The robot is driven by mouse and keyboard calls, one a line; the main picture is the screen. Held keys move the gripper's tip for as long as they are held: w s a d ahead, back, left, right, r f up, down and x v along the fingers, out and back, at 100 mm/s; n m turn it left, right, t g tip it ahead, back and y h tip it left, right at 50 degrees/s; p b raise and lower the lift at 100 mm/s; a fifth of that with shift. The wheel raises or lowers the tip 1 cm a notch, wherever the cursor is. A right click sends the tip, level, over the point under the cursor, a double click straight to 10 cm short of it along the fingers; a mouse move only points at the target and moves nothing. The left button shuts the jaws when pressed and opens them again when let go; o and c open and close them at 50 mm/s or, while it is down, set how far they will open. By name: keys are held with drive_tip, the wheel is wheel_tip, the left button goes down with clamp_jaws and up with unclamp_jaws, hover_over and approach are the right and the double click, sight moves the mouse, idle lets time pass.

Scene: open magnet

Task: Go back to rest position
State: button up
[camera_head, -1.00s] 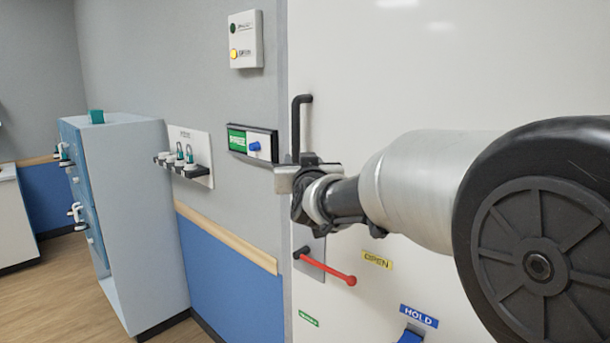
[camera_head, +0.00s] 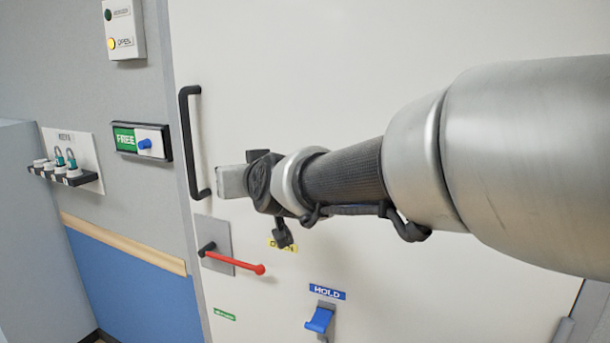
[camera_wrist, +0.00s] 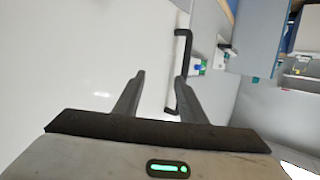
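My gripper (camera_head: 232,181) is in front of the white door (camera_head: 400,70), just right of the lower part of the black door handle (camera_head: 189,140) in the head view. In the wrist view its two fingers (camera_wrist: 157,85) are apart with nothing between their tips. The handle (camera_wrist: 184,60) also shows there, passing behind the right finger, and it looks clear of the grip. My arm reaches in from the right and hides part of the door. The fingers themselves are hardly visible in the head view.
A red lever (camera_head: 235,262) and a blue HOLD lever (camera_head: 319,320) are on the door below my arm. Left on the wall are a green FREE slider (camera_head: 124,139), an indicator box with a yellow light (camera_head: 124,30) and a padlock rack (camera_head: 72,172). A pale cabinet (camera_head: 22,240) stands far left.

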drive_tip(key=s+d+f+m+g+h, duration=0.1)
drive_tip(key=s+d+f, duration=0.3)
drive_tip(key=s+d, duration=0.5)
drive_tip(key=s+d+f+m+g+h+p, duration=0.1)
drive_tip(key=s+d+f+m+g+h, duration=0.1)
drive_tip(key=s+d, duration=0.7)
drive_tip(key=s+d+f+m+g+h+p, duration=0.1)
drive_tip(key=s+d+f+m+g+h, duration=0.1)
drive_tip(key=s+d+f+g+h, duration=0.2)
drive_tip(key=s+d+f+g, duration=0.1)
drive_tip(key=s+d+f, duration=0.2)
drive_tip(key=s+d, duration=0.2)
drive_tip(key=shift+d, duration=1)
